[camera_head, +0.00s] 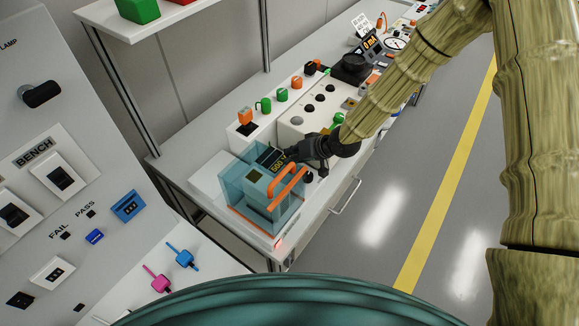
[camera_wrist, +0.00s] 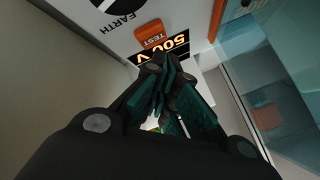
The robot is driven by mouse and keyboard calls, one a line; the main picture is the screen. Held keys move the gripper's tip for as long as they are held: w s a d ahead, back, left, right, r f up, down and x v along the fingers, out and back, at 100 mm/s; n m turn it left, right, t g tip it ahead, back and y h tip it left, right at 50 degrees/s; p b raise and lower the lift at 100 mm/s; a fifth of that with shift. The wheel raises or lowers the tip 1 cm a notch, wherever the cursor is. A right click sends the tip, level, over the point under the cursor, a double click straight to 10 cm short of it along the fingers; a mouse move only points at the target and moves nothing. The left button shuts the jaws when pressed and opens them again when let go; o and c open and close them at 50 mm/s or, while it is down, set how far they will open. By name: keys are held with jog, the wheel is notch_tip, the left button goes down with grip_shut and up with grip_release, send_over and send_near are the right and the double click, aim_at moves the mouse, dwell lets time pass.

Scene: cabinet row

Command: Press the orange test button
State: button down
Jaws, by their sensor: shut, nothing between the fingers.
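The orange test button (camera_wrist: 152,33) with its TEST label shows at the top of the wrist view, on a white panel beside a lit 500 V display (camera_wrist: 172,48). My gripper (camera_wrist: 166,72) has its fingers together and empty, with the tips over the edge of the display, just below the button in the picture. Whether they touch the panel I cannot tell. In the head view my gripper (camera_head: 296,153) is at the far right of the display (camera_head: 272,160). The button is not distinguishable in the head view.
A clear teal guard box (camera_head: 234,178) with an orange handle (camera_head: 290,181) stands by the display; its teal panel (camera_wrist: 285,40) fills the wrist view's right. Several orange and green knobs (camera_head: 265,103) line the bench behind. The grey floor (camera_head: 400,190) at right is clear.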

jog(key=shift+r+p, duration=1.45)
jog(key=shift+r, duration=1)
